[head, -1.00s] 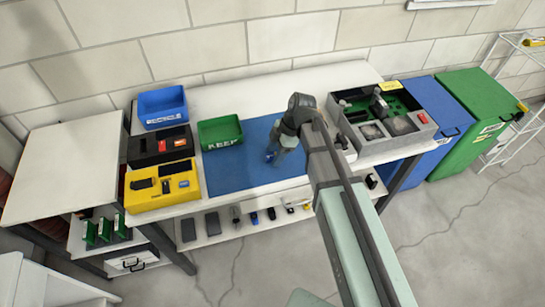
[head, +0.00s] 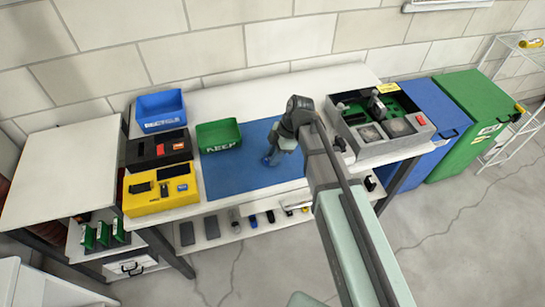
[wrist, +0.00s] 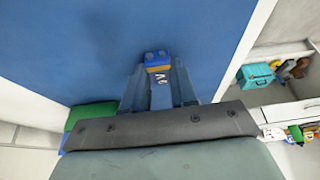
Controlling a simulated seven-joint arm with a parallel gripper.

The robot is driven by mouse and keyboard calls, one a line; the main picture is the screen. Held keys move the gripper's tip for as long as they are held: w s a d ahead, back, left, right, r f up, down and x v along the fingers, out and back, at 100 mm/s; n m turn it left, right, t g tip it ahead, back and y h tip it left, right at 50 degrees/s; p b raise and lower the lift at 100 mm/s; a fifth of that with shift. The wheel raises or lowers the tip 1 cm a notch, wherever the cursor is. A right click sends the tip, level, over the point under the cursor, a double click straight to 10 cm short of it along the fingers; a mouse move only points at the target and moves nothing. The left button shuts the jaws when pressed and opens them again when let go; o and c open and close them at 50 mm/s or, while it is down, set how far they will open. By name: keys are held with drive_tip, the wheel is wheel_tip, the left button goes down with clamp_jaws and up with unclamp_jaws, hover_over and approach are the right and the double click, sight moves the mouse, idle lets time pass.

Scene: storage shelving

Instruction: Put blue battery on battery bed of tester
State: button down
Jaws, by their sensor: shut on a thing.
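My gripper (wrist: 158,88) is shut on the blue battery (wrist: 157,57), which has a blue top and a yellow-orange band and sticks out past the fingertips. It is over the blue mat (wrist: 70,30); I cannot tell the height of the gap. In the head view my gripper (head: 269,159) is small and partly hidden by my wrist, above the middle of the blue mat (head: 225,172). A grey open unit (head: 428,135) with a green board and two square pads stands right of the mat. It looks like the tester; I cannot make out a battery bed.
A green KEEP bin (head: 219,134), a blue bin (head: 161,110), a black case (head: 140,150) and a yellow case (head: 150,207) stand left of my gripper. Several small devices lie on the lower shelf (head: 225,236). My forearm crosses the bench's front edge.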

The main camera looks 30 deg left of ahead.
wheel_tip(320, 180, up, 10)
wheel_tip(320, 180, up, 5)
hover_over(140, 188)
drive_tip(key=w+d, duration=0.1)
drive_tip(key=shift+f, duration=4.75)
drive_tip(key=shift+f, duration=0.15)
drive_tip(key=c, duration=0.9)
unclamp_jaws()
